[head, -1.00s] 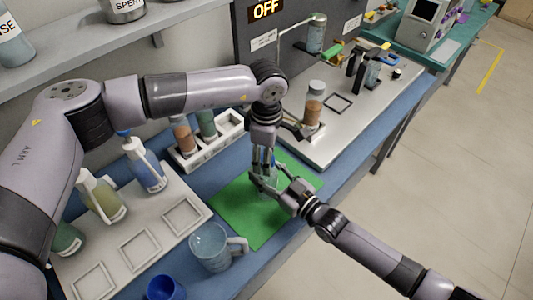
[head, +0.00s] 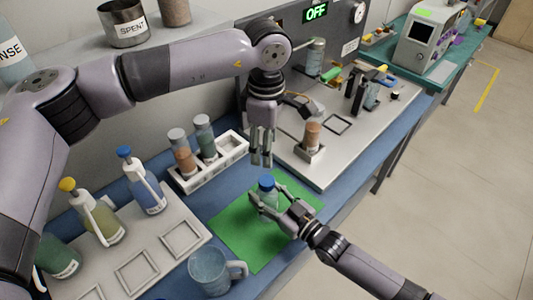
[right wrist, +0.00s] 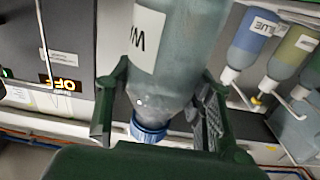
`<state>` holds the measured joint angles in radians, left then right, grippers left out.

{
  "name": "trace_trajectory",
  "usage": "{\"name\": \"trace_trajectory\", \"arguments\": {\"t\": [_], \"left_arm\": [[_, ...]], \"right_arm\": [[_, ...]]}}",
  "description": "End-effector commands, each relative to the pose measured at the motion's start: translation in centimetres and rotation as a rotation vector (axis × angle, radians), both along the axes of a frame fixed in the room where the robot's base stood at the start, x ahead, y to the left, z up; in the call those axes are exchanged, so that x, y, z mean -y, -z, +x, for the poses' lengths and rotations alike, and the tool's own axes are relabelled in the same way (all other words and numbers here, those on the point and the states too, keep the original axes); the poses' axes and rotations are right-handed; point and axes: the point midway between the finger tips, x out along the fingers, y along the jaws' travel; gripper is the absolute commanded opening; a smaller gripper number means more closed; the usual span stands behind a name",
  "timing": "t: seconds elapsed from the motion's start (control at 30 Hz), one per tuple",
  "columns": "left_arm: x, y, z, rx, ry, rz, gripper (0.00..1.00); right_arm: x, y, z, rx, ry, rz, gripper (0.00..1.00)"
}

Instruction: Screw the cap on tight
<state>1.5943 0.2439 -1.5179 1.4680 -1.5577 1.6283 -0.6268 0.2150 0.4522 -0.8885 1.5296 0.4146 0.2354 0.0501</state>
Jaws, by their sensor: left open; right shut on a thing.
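A clear bottle (head: 267,206) with a blue cap (head: 267,183) on its neck stands upright over the green mat (head: 228,220). My right gripper (head: 279,204) is shut on the bottle's body from the right side. In the right wrist view the bottle (right wrist: 178,70) appears inverted, its label partly cut off, with the blue cap (right wrist: 148,132) at the neck between the fingers. How tightly the cap sits cannot be told. My left gripper (head: 261,163) is open and empty, pointing down just above the cap, apart from it.
A white rack (head: 215,168) with capped jars stands behind the mat. Spray bottles (head: 103,218) stand on a grey tray (head: 135,270) at left, and a clear mug (head: 210,270) is in front. A metal platform (head: 335,150) with apparatus lies at right.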

Motion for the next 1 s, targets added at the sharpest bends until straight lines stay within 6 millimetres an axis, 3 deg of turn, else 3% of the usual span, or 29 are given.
{"name": "trace_trajectory", "arguments": {"t": [0.27, 0.3, 0.63, 1.0], "left_arm": [[0.02, -0.26, -0.01, 0.000, 0.000, 0.000, 0.54], [0.02, -0.25, -0.01, 0.000, 0.000, 0.000, 0.54], [0.01, -0.22, 0.01, 0.000, 0.000, 0.000, 0.54], [0.01, -0.22, 0.00, 0.000, 0.000, 0.000, 0.54]], "right_arm": [[0.04, 0.05, 0.01, 0.000, 0.001, -0.001, 0.00], [0.04, 0.05, 0.01, 0.000, 0.001, -0.001, 0.49], [0.01, 0.02, 0.00, -0.001, 0.000, -0.001, 0.71], [0.29, 0.07, -0.28, -0.001, 0.000, -0.001, 0.72]]}}
